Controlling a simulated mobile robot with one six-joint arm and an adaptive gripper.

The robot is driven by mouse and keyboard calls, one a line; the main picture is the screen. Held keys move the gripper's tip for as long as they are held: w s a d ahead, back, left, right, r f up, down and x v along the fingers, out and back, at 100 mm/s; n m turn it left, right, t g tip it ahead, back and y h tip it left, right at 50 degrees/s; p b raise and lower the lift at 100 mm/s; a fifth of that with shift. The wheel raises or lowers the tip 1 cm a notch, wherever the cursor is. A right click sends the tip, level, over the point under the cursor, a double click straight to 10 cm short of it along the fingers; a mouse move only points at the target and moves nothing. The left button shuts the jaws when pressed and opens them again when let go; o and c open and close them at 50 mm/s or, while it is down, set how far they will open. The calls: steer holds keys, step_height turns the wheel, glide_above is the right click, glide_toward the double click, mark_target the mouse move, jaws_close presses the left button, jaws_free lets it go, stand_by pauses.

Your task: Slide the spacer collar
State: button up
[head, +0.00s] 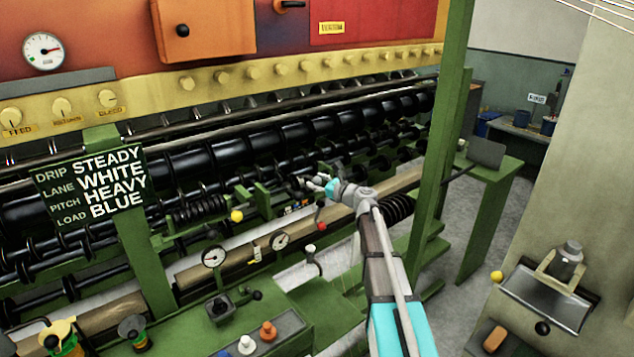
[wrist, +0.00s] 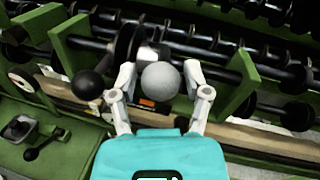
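My gripper (head: 324,184) reaches over the machine's front rail in the head view. In the wrist view my gripper (wrist: 160,74) has its two fingers apart, on either side of a pale grey ball (wrist: 161,82). Narrow gaps seem to show beside the ball; I cannot tell whether a finger touches it. Behind the left finger, a dark disc (wrist: 129,42) sits on a shaft between two green brackets (wrist: 73,48). It may be the spacer collar, but I cannot tell for sure. My gripper partly hides this area in the head view.
A black ball knob (wrist: 88,84) stands left of the fingers. Dark rollers (head: 300,145) run behind. A green post (head: 443,150) rises right of my arm. A sign (head: 92,185) reads steady, white, heavy, blue. Gauges (head: 280,241) and a red knob (head: 320,226) stand in front.

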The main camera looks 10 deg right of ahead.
jaws_close()
steer(key=w+d, duration=0.3)
steer(key=d, duration=0.3)
steer(key=shift+d, duration=0.25)
steer(key=shift+o, duration=2.3)
jaws_free()
steer(key=shift+s+a, duration=0.1)
